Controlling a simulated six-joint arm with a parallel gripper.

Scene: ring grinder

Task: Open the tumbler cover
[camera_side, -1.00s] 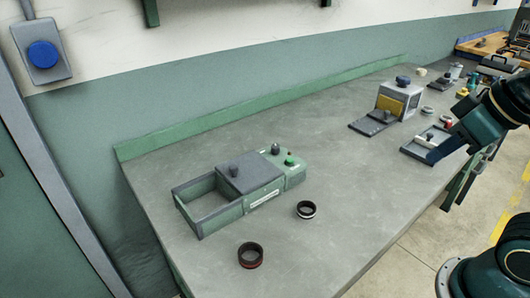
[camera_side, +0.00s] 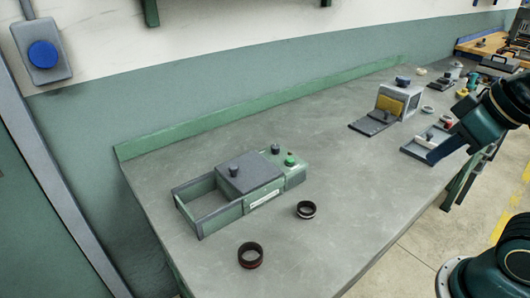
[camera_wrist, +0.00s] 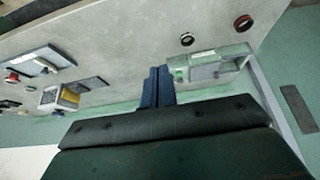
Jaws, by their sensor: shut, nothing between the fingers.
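Which unit is the tumbler is not labelled readably. A green machine (camera_side: 262,195) stands at the left of the bench with an open bay at its left end. A flat dark cover (camera_side: 250,172) with a black knob lies over its middle; the machine also shows in the wrist view (camera_wrist: 210,66). Farther right stands a grey box (camera_side: 402,97) with a yellow inside and a knob on top. A dark plate (camera_side: 366,126) with a knob lies in front of it. My gripper (camera_side: 431,160) has blue fingers, shut and empty, well right of the green machine. The fingers show in the wrist view (camera_wrist: 158,72).
Two dark rings, one with a red band (camera_side: 250,255) and one with a white band (camera_side: 306,210), lie in front of the green machine. A shallow tray (camera_side: 410,150) is near my gripper at the bench edge. Several small parts lie farther back. The bench middle is clear.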

